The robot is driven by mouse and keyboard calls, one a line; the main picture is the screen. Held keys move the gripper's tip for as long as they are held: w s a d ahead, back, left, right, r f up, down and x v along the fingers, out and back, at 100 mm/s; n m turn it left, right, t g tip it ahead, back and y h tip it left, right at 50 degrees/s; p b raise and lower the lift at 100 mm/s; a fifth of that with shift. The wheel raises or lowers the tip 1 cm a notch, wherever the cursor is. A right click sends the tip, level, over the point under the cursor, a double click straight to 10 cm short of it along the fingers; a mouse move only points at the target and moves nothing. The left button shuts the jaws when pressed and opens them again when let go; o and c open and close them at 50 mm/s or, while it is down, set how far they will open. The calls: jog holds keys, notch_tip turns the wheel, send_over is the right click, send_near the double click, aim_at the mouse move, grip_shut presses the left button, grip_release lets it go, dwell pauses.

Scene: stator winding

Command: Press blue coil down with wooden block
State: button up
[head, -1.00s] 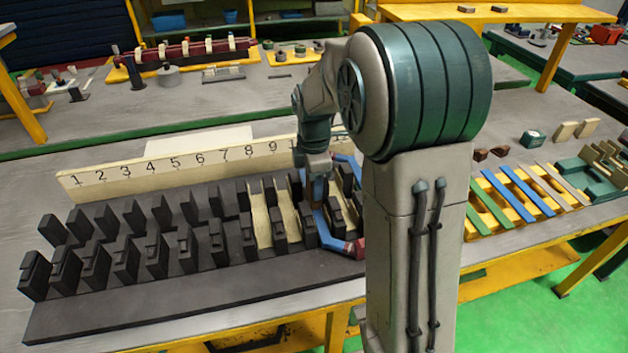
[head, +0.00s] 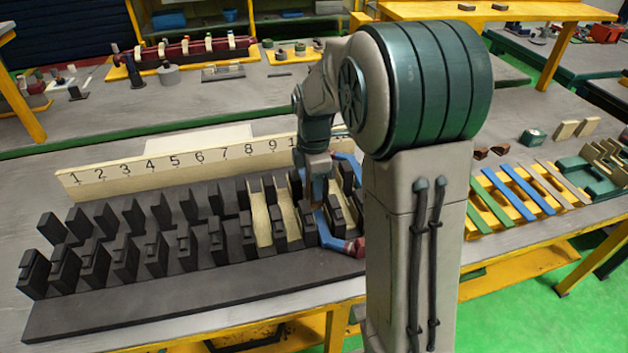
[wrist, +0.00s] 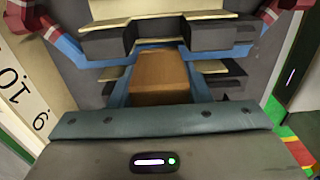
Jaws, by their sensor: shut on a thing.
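The blue coil (head: 328,232) lies at the right part of the dark slotted stator, its near end bent out toward a dark red wrapped part. Its far side (head: 350,162) shows behind my arm. In the wrist view, blue strips of the coil (wrist: 68,45) run on both sides of the wooden block (wrist: 160,75). My gripper (head: 317,178) is shut on the wooden block and points down between the stator teeth. The block's brown end is low among the teeth; whether it touches the coil's bottom cannot be told. My arm hides part of the coil.
A numbered cream strip (head: 160,166) stands behind the stator (head: 150,290). Cream liners (head: 262,222) sit in slots left of my gripper. Blue and green strips lie on a yellow rack (head: 482,219) at right. The table in front of the stator is narrow.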

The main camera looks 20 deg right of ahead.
jog(key=shift+r, duration=0.1)
notch_tip(320, 180, up, 12)
jog(key=p, duration=0.8)
jog(key=shift+f+p, duration=0.25)
jog(key=shift+p, duration=0.05)
jog(key=shift+f, duration=0.1)
